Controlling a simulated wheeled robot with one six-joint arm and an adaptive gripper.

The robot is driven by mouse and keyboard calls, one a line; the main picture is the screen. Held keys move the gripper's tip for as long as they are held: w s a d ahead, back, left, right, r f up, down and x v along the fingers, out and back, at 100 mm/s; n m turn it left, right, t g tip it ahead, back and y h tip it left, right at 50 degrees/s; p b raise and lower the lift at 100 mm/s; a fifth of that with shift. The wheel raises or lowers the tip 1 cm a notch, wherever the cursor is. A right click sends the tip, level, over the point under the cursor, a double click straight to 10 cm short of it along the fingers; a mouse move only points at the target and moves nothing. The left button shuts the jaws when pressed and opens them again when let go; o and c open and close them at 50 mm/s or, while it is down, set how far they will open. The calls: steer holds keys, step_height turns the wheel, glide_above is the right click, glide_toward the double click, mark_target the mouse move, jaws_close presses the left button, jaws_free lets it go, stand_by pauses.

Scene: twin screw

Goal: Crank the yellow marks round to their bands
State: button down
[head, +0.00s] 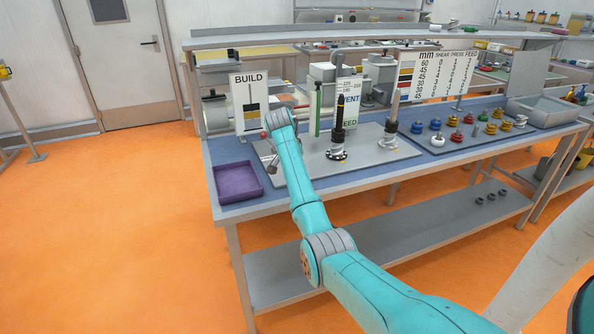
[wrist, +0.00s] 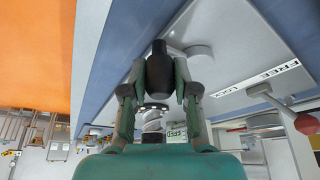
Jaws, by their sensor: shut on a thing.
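In the wrist view my gripper (wrist: 159,78) is shut on a black handle (wrist: 159,68), with one finger on each side of it. In the head view my arm hides most of the gripper. The white BUILD panel (head: 240,106) stands behind the arm. It carries a dark vertical strip with yellow on it; whether a mark and band line up is too small to tell. A red knob (head: 264,135) shows beside my arm, and a red knob (wrist: 304,124) also shows in the wrist view. A FREE/LOCK label (wrist: 268,77) lies to the right of the handle.
A purple tray (head: 222,187) sits at the bench's front left. A green post (head: 317,112) and a black post (head: 339,124) stand right of my arm. Several coloured spools (head: 455,137) stand on a plate farther right. The orange floor (head: 110,230) at left is clear.

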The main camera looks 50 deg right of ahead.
steer(key=c, duration=0.9)
jaws_free()
steer(key=v, duration=0.7)
steer(key=shift+a+r, duration=0.1)
steer(key=shift+r, duration=0.15)
